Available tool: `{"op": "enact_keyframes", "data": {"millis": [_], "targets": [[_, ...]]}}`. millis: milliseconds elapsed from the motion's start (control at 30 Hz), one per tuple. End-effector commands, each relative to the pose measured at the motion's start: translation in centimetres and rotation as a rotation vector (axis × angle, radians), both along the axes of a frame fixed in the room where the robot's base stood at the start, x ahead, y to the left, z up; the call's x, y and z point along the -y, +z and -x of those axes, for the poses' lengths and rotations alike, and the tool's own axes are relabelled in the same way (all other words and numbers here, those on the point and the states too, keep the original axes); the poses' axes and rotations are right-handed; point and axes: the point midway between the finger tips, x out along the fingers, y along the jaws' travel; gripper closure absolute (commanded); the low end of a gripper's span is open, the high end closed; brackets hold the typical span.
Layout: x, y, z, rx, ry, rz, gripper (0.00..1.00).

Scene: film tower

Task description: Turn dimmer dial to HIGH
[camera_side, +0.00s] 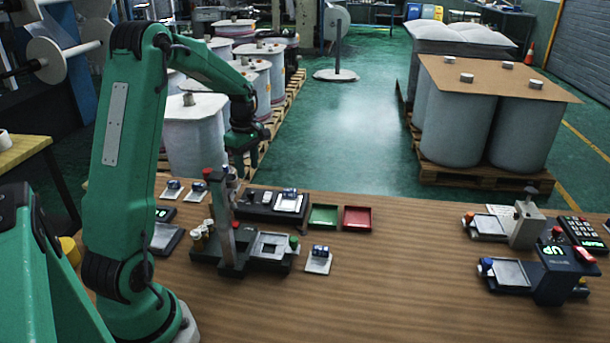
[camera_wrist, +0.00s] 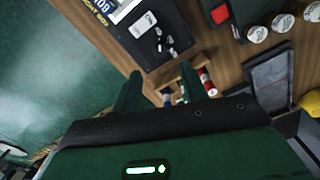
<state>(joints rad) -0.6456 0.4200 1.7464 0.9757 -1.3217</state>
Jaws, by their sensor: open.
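The light box (camera_side: 262,213) is a black unit with a bright panel (camera_side: 289,202) at the back of the bench. Small pale knob-like parts (camera_side: 266,198) sit left of the panel; I cannot tell for certain which is the dimmer dial or where it points. In the wrist view the dark box (camera_wrist: 142,45) carries a "LIGHT BOX" label and small pale parts (camera_wrist: 160,40). My gripper (camera_side: 243,168) hangs above and behind the light box, pointing down, apart from it. In the wrist view my gripper (camera_wrist: 160,80) has its fingers spread, with nothing held.
A post with a red top (camera_side: 222,215) stands just in front of the light box. Green (camera_side: 323,216) and red (camera_side: 357,218) trays lie to its right. White-capped containers (camera_side: 203,232) stand at its left front. The bench centre is clear; more devices (camera_side: 520,225) stand far right.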

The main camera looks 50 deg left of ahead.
Motion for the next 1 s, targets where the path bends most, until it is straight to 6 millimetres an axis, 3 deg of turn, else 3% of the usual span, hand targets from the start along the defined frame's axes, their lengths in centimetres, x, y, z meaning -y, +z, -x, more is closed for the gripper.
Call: {"op": "enact_keyframes", "data": {"millis": [267, 800, 1000], "targets": [[0.1, -1.3, 0.0, -0.002, -0.003, 0.002, 0.57], [0.1, -7.2, 0.0, -0.001, -0.004, 0.002, 0.57], [0.1, -7.8, 0.0, 0.001, -0.004, 0.000, 0.57]]}}
